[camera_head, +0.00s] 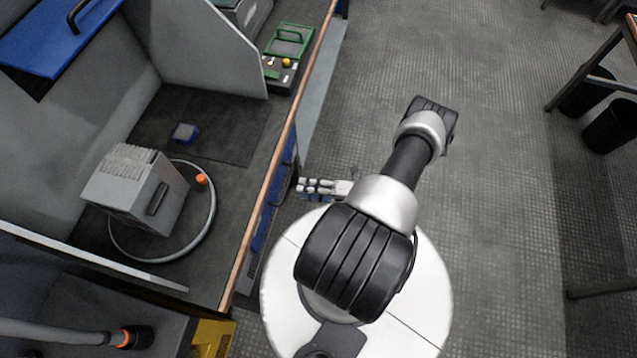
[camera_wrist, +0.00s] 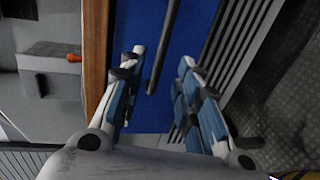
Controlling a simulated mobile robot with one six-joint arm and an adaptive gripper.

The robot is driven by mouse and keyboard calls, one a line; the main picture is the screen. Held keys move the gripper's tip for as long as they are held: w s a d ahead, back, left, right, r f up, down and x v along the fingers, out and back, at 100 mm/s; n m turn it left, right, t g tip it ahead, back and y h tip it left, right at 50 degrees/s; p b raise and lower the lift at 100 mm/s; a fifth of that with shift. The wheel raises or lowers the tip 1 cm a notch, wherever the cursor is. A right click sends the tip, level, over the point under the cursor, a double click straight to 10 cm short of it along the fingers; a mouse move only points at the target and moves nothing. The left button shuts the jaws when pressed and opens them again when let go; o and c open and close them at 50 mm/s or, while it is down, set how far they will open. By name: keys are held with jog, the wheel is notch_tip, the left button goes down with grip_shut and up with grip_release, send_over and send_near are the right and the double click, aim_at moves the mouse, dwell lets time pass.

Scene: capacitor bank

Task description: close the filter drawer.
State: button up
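In the wrist view, a blue front (camera_wrist: 203,25) with a dark bar handle (camera_wrist: 164,45) lies beyond my gripper (camera_wrist: 161,57). This looks like the drawer, but no label shows. The fingers are apart and nothing is held between them. The handle appears in the gap between the fingertips; I cannot tell whether they touch the front. In the head view, my gripper (camera_head: 302,187) is low beside the bench's blue side (camera_head: 271,212), below the wood edge. The bench edge hides most of that side, so how far the drawer stands out cannot be told.
On the bench, a grey box with a handle (camera_head: 145,190) stands on a round ring (camera_head: 210,215), near an orange knob (camera_head: 201,179). A small blue block (camera_head: 185,132) and a green-framed device (camera_head: 287,50) are farther back.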

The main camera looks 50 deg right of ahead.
jog(key=shift+v, duration=1.95)
